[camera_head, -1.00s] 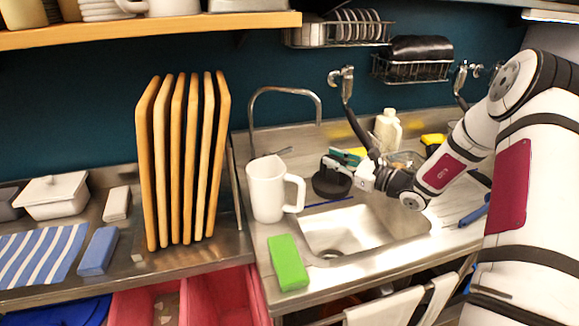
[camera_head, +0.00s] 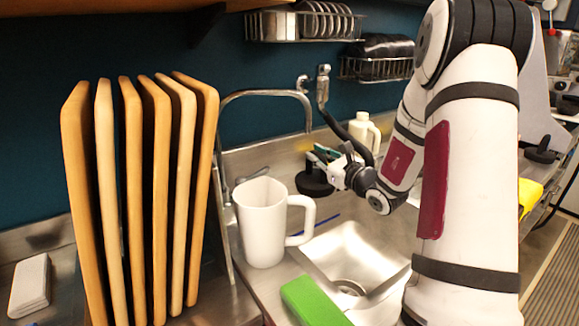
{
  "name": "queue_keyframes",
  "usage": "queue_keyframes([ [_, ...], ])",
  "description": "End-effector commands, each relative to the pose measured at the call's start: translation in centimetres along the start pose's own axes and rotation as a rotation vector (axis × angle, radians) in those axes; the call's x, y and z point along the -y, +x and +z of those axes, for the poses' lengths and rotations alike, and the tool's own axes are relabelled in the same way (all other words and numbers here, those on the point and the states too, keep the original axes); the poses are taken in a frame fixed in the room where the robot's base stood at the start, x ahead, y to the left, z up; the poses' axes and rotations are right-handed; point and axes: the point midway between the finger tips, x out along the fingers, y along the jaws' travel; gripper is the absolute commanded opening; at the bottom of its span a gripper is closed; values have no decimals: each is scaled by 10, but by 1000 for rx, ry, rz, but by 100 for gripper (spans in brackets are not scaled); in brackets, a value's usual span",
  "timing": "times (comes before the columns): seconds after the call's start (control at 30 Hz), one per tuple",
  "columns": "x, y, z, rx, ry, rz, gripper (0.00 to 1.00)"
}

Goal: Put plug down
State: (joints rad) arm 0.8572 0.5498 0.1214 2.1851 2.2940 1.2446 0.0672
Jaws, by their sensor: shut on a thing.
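The black round plug (camera_head: 314,184) is behind the sink basin, just right of the white pitcher. My gripper (camera_head: 326,168) is at its upper right side and is shut on it. The fingertips are small and partly hidden against the dark plug. I cannot tell whether the plug's underside touches the counter. The sink basin (camera_head: 352,250) lies in front and to the right, with its drain visible at the bottom.
The white pitcher (camera_head: 262,222) stands close left of the plug, under the faucet (camera_head: 265,93). A green sponge (camera_head: 314,303) lies at the sink's front edge. A cream bottle (camera_head: 364,130) stands behind my arm. Upright wooden boards (camera_head: 140,200) fill the left.

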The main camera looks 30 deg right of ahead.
Motion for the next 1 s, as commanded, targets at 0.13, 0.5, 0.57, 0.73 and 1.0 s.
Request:
queue_keyframes([
  [0.13, -1, 39, -3, 3, 0, 3, 0],
  [0.5, -1, 112, -11, 2, 0, 1, 0],
  [0.57, -1, 117, -11, 2, 0, 1, 0],
  [0.73, -3, 120, -19, -1, 2, 2, 0],
  [1.0, -8, 119, -46, 1, 0, 2, 0],
])
